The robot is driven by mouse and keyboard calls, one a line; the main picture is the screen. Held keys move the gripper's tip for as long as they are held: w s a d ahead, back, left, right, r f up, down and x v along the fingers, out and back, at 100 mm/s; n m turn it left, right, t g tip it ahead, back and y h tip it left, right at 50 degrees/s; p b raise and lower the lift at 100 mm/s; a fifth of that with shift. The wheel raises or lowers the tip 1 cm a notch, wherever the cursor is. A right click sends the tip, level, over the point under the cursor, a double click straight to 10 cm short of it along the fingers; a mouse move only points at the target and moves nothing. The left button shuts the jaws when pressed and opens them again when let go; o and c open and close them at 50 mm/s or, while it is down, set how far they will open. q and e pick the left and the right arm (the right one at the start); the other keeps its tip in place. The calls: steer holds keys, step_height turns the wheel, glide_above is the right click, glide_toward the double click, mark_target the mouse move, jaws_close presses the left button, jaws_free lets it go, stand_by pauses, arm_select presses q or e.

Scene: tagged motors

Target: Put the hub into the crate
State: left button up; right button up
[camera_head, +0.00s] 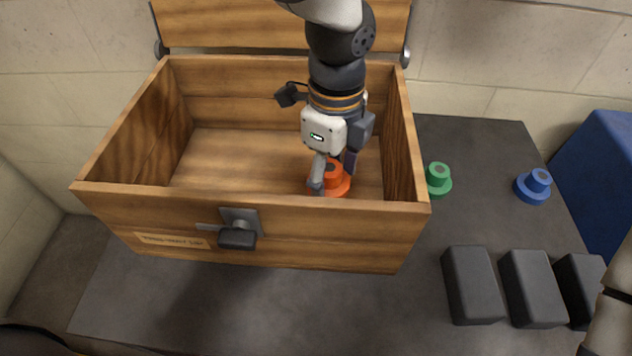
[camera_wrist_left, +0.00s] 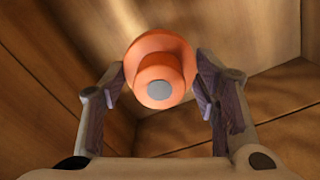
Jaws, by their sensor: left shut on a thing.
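The orange hub (camera_head: 336,183), a flanged disc with a stepped boss and grey centre, is inside the wooden crate (camera_head: 270,218), towards its front right. My left gripper (camera_head: 334,168) reaches down into the crate from above and is shut on the hub. In the left wrist view the hub (camera_wrist_left: 160,62) sits between the two fingers, with its grey centre facing the camera. The crate's lid (camera_head: 230,25) stands open at the back. The front wall is close to the hub's lower edge; whether the hub touches the floor I cannot tell. My right gripper is out of view.
A green hub (camera_head: 438,178) and a blue hub (camera_head: 534,185) stand on the dark table (camera_head: 350,310) right of the crate. Several dark blocks (camera_head: 472,285) are in a row at the front right. A blue object (camera_head: 600,165) is at the right edge. The crate's left side is empty.

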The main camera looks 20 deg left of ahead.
mark_target(329, 194)
arm_select(q)
step_height(329, 194, down, 5)
steer(key=shift+f, duration=0.1)
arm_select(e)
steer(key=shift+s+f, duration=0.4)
arm_select(q)
steer(key=shift+f+b, duration=0.15)
steer(key=shift+b, duration=0.15)
steer(key=o, duration=1.7)
step_height(329, 194, up, 12)
steer(key=shift+r+p, duration=0.2)
steer(key=shift+p, duration=0.55)
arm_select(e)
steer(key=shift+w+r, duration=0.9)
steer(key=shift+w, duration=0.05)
